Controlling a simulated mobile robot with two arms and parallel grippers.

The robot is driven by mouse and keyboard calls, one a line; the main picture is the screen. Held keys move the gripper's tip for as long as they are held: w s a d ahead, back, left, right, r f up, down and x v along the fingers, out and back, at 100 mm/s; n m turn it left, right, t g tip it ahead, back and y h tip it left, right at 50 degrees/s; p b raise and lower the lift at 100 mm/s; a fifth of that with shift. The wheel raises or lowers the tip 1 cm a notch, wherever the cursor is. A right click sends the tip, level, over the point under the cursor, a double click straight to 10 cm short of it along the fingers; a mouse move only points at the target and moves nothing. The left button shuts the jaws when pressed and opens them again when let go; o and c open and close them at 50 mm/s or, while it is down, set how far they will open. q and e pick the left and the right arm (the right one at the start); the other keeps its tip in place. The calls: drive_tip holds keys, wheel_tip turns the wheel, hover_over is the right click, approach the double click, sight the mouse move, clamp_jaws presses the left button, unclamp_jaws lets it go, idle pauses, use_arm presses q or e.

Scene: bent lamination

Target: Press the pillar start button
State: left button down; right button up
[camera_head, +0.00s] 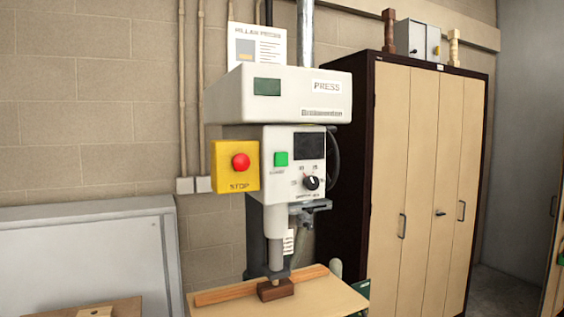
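A pillar press (282,95) with a light grey head stands in the middle of the view against the wall. A small green button (281,159) sits on its front panel, to the right of the yellow stop box. The yellow box (222,178) has a red round stop button (240,161) on it. A black knob (312,183) and a dark screen (309,146) are to the right of the green button. Neither of my grippers shows in this view.
A wooden strip (222,293) and a dark block (275,291) lie on the press table (325,296) under the ram. A tall cabinet (400,170) stands close on the right. A grey panel (85,260) is at the lower left. The space in front of the press panel looks clear.

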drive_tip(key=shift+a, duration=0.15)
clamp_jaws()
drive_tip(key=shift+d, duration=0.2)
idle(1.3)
